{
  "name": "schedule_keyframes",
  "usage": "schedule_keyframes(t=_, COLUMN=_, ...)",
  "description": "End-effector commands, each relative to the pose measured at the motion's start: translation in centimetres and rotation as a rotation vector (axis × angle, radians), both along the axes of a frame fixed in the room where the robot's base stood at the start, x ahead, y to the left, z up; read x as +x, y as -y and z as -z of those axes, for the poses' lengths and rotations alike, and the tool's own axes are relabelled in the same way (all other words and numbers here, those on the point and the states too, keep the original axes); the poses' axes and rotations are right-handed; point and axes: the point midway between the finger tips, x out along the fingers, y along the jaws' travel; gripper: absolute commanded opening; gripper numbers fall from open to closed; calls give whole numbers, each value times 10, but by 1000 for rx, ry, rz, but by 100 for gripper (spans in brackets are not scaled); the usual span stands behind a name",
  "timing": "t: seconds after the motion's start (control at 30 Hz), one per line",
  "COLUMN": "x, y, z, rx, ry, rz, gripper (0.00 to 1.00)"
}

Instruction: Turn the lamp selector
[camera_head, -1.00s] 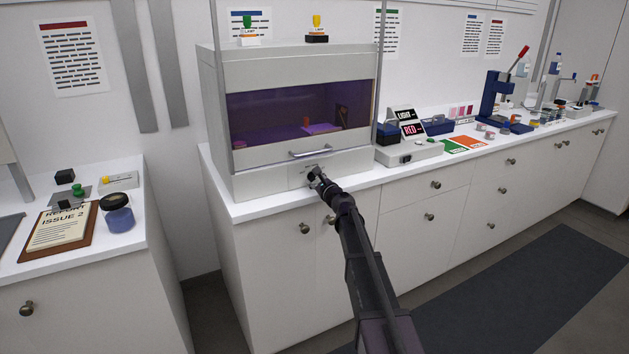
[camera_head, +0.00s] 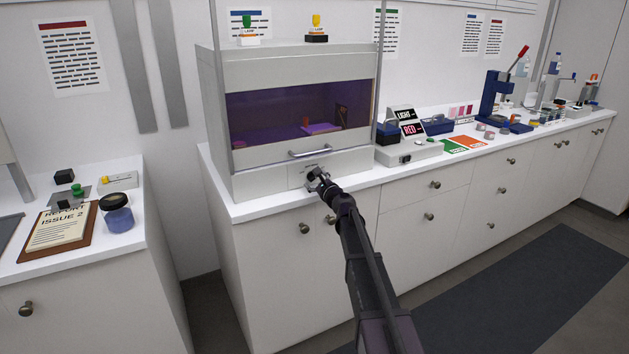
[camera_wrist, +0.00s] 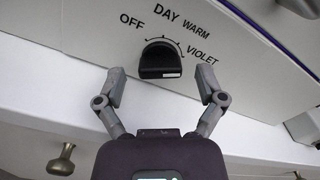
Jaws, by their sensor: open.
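The lamp selector (camera_wrist: 160,60) is a dark knob on the pale front panel of the viewing cabinet (camera_head: 268,181). Around it the wrist view shows the labels OFF, DAY, WARM and VIOLET, with tick marks. A light mark shows at the knob's lower right. My gripper (camera_wrist: 164,88) is open, its two fingers apart just below the knob and clear of it in that view. In the head view my gripper (camera_head: 316,176) is at the cabinet's lower front and hides the knob. The cabinet's inside looks purple behind its window (camera_head: 290,113).
A handle (camera_head: 310,152) runs across the cabinet front above the panel. A light box with LIGHT and RED signs (camera_head: 408,150) stands right of the cabinet. A lidded jar (camera_head: 116,213) stands on the left counter.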

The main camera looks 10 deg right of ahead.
Motion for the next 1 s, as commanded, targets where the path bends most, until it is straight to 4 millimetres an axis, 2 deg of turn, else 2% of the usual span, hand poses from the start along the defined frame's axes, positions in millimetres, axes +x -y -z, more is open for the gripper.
schedule_keyframes(t=0.27, x=-31, y=9, z=0, rx=0, ry=0, rz=0, gripper=89)
schedule_keyframes(t=0.7, x=-95, y=30, z=0, rx=0, ry=0, rz=1, gripper=89)
schedule_keyframes(t=1.0, x=-110, y=35, z=0, rx=0, ry=0, rz=0, gripper=89)
